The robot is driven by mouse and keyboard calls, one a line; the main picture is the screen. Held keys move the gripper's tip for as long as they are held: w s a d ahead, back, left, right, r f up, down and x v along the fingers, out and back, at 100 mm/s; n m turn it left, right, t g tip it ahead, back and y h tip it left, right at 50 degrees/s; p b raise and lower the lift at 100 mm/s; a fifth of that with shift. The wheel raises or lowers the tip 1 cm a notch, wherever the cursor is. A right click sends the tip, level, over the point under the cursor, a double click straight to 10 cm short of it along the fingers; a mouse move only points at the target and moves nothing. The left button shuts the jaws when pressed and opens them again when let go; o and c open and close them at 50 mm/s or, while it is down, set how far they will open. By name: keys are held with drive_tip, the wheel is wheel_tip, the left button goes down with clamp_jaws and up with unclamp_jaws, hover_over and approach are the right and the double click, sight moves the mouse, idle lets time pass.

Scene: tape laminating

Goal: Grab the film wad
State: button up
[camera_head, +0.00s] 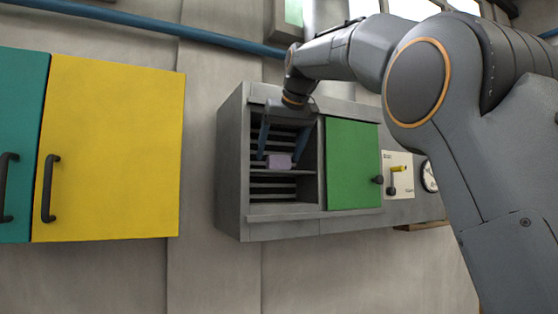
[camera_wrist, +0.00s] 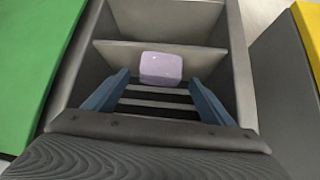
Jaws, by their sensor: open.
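The film wad (camera_head: 280,162) is a small pale lilac block inside the open left bay of a grey wall cabinet (camera_head: 232,165). It appears to rest on the slatted shelf there. In the wrist view the wad (camera_wrist: 161,69) shows just beyond and between my two blue fingers. My gripper (camera_head: 278,157) reaches into the bay from above, open, with one finger on each side of the wad. In the wrist view my gripper (camera_wrist: 159,78) has visible gaps between each finger and the wad. Whether the fingertips reach level with it is hard to tell.
A green door (camera_head: 352,165) covers the cabinet's right part. The bay's side walls stand close outside my fingers. A yellow cabinet (camera_head: 115,150) hangs at left.

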sight(278, 158)
drive_tip(key=shift+p+x, duration=0.5)
drive_tip(key=shift+x, duration=1.15)
drive_tip(key=c, duration=1.1)
drive_tip(key=shift+c, duration=0.2)
drive_tip(key=shift+r, duration=0.1)
